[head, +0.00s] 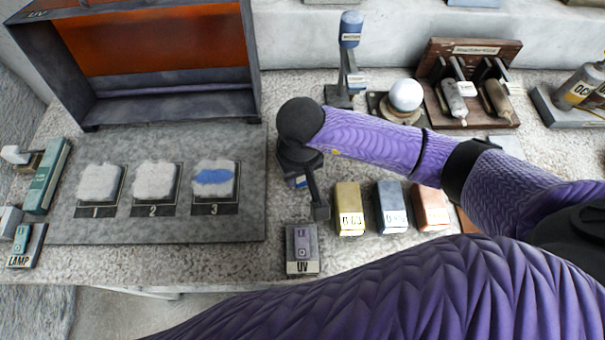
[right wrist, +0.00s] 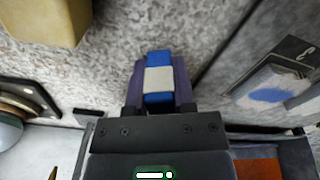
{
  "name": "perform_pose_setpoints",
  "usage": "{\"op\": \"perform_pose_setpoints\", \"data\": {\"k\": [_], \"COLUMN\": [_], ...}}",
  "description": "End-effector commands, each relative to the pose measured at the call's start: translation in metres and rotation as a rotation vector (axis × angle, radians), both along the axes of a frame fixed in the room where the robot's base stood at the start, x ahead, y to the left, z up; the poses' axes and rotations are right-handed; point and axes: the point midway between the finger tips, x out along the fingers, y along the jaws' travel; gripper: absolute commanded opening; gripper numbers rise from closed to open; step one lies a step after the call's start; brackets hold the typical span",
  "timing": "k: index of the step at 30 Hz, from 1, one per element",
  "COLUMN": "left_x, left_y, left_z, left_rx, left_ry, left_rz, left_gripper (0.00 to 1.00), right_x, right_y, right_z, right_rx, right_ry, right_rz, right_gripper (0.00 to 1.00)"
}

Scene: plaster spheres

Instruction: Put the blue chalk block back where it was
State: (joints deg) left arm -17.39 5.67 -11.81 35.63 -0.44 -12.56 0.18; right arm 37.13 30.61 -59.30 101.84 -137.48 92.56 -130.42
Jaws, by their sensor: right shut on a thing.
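My right gripper (head: 298,183) points down over the table between the numbered board and a row of blocks. It is shut on the blue chalk block (right wrist: 157,98), which has a pale band around its middle. In the head view only a small blue bit of the block (head: 299,181) shows below my dark wrist. I cannot tell whether the block touches the table. A blue patch (head: 213,177) lies on the white pad numbered 3; it also shows in the right wrist view (right wrist: 268,96). My left gripper is not in view.
Right of my gripper stand a yellow block (head: 349,208), a grey-blue block (head: 391,207) and a copper-coloured block (head: 431,208). A UV box (head: 302,247) is at the front. Behind are a blue-topped stand (head: 350,28), a white sphere (head: 406,95) and a wooden rack (head: 470,62).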

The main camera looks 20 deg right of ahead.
Motion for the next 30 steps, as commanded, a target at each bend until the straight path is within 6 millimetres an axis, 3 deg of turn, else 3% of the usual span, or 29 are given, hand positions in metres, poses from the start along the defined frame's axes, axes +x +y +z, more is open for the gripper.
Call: {"op": "perform_pose_setpoints", "data": {"k": [1, 3, 12, 13, 17, 18, 26, 30], "left_x": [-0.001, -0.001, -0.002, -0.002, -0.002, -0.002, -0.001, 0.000], "left_y": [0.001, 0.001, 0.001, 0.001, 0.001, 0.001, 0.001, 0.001], "left_z": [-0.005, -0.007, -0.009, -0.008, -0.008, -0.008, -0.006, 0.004], "left_rx": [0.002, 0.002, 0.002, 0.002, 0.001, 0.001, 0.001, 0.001], "left_ry": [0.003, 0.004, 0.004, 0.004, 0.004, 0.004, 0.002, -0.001], "left_rz": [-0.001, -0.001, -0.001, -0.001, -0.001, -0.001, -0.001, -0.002], "left_gripper": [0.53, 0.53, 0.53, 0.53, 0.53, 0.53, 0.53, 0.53], "right_x": [-0.001, -0.001, 0.000, 0.000, 0.000, 0.000, 0.000, 0.000], "right_y": [0.000, 0.000, 0.000, 0.000, 0.000, 0.000, 0.000, 0.000], "right_z": [-0.013, -0.021, -0.023, -0.022, -0.021, -0.021, -0.019, 0.006], "right_rx": [0.001, 0.001, 0.000, 0.001, 0.001, 0.001, 0.001, 0.001], "right_ry": [0.005, 0.004, 0.000, 0.000, 0.000, 0.000, 0.000, -0.006], "right_rz": [-0.003, -0.001, -0.001, -0.001, -0.001, -0.001, -0.002, 0.000], "right_gripper": [0.00, 0.00, 0.00, 0.36, 0.63, 0.67, 0.67, 0.67]}}
